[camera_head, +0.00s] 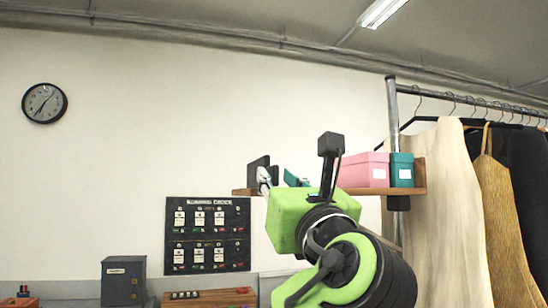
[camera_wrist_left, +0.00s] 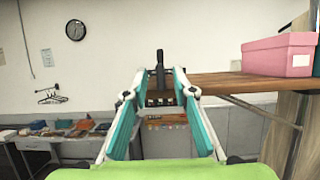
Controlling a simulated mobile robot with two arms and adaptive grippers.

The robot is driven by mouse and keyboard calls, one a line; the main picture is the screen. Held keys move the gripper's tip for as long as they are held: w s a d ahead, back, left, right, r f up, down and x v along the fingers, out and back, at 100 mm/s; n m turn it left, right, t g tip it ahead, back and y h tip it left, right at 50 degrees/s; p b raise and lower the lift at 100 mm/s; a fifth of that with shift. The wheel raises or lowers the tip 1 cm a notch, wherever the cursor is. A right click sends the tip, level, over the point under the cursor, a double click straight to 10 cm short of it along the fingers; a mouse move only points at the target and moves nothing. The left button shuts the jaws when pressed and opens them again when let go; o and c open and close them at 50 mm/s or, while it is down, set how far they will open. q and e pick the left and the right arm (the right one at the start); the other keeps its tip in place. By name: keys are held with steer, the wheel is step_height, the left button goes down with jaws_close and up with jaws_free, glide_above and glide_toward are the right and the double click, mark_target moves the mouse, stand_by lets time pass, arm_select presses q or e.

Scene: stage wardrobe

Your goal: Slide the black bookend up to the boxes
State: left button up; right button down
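The black bookend (camera_head: 258,167) stands upright at the left end of the wooden shelf (camera_head: 421,176). In the left wrist view the bookend (camera_wrist_left: 160,58) shows nearly edge-on, as a thin upright plate. A pink box (camera_head: 364,170) and a teal box (camera_head: 401,170) stand side by side at the shelf's right end; the pink box (camera_wrist_left: 279,55) also shows in the left wrist view. My left gripper (camera_head: 277,176) is open in front of the shelf's left part. In the left wrist view its fingertips (camera_wrist_left: 158,82) frame the bookend; contact cannot be told. My right gripper is out of view.
The shelf between bookend and pink box looks clear in the left wrist view. A clothes rail (camera_head: 392,105) with hanging garments (camera_head: 452,200) stands right of the shelf. A dark board (camera_head: 208,236) hangs on the wall below. A cluttered table (camera_wrist_left: 60,133) is at the far left.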

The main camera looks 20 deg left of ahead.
mark_target(277, 177)
arm_select(q)
steer(key=shift+p+x, duration=0.5)
steer(key=shift+x, duration=1.05)
steer(key=shift+c, duration=0.4)
jaws_close()
